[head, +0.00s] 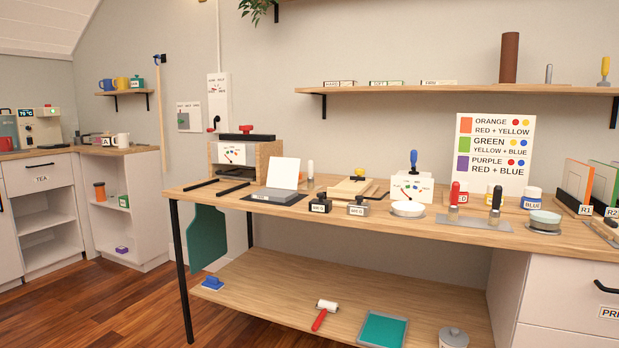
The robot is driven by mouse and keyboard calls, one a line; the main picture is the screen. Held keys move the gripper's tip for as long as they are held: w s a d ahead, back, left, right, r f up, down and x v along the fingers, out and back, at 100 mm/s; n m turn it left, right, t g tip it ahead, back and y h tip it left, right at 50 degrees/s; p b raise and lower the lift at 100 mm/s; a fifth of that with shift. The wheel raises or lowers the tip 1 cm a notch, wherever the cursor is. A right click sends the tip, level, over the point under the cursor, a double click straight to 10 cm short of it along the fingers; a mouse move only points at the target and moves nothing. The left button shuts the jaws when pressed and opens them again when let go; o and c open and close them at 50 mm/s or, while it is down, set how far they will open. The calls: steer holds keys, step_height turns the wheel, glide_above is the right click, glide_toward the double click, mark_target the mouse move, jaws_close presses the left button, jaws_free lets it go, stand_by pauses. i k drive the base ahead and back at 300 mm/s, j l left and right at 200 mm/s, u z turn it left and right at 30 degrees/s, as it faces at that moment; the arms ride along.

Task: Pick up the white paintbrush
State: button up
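I cannot make out a white paintbrush for certain. A small pale upright cylinder (310,170) stands on the long workbench (390,228), just right of a white sloped panel; I cannot tell what it is. A slim grey upright piece (549,73) and a yellow-handled tool (605,70) stand on the wall shelf (450,89). A red-topped tool (453,200) and a black-handled tool (495,204) stand upright on flat grey plates on the bench. My gripper is not in view.
A roller (323,314) and a teal tray (383,329) lie on the lower shelf (270,290). Wooden floor (120,305) is clear at left.

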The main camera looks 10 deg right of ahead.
mark_target(311, 180)
steer(key=i+j+z, duration=0.15)
steer(key=z, duration=0.25)
steer(key=i+j+z, duration=0.1)
steer(key=z, duration=0.3)
steer(key=i+j+z, duration=0.1)
steer(key=j+z, duration=0.5)
steer(key=z, duration=0.2)
steer(key=i, duration=0.05)
